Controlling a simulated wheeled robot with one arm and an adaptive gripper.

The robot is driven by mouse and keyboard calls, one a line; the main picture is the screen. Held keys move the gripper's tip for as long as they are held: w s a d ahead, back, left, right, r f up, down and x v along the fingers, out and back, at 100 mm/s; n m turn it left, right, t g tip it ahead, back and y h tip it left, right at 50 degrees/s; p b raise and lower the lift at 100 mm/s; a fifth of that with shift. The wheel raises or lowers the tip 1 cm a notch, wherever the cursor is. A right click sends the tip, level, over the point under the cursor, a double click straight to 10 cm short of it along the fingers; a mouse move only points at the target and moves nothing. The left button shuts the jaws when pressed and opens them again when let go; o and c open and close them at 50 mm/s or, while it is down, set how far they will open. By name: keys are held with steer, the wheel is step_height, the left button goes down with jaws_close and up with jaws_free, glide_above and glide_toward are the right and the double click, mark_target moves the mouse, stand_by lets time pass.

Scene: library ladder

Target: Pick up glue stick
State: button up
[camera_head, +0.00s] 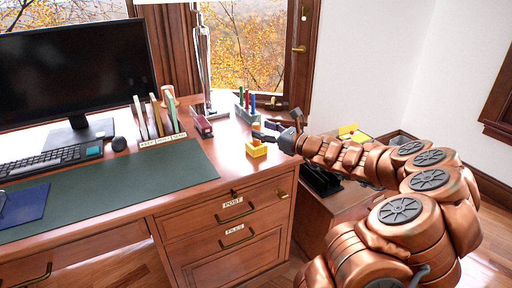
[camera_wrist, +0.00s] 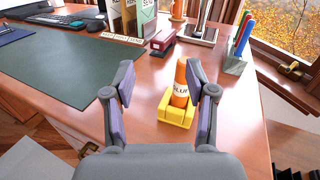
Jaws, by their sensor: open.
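The glue stick (camera_wrist: 181,88) is orange with a white label. It stands upright in a small yellow holder (camera_wrist: 176,115) near the desk's right end. In the head view the yellow holder (camera_head: 257,150) sits near the desk's front right corner, and the stick is mostly hidden by my fingers. My gripper (camera_wrist: 160,70) is open and empty. In the wrist view the stick shows between its fingers, nearer the right finger. In the head view my gripper (camera_head: 273,133) reaches in from the right beside the holder.
A red stapler (camera_wrist: 164,40) and a pen holder with coloured pens (camera_wrist: 238,60) stand behind. A lamp base (camera_wrist: 201,34) is near the window. Labelled file dividers (camera_head: 158,125), a keyboard (camera_head: 45,162) and a monitor (camera_head: 75,70) stand left. The green mat (camera_head: 110,190) is mostly clear.

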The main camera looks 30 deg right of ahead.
mark_target(259, 128)
steer(key=d, duration=0.1)
steer(key=d+f+m+h, duration=0.1)
steer(key=d+f, duration=0.1)
steer(key=shift+w+d+m+h, duration=0.1)
steer(key=shift+d+m+h, duration=0.1)
steer(key=shift+m+h, duration=0.15)
steer(key=shift+b+x, duration=0.55)
steer(key=shift+x, duration=2.45)
steer(key=shift+w+a, duration=0.25)
steer(key=shift+w, duration=0.35)
jaws_close()
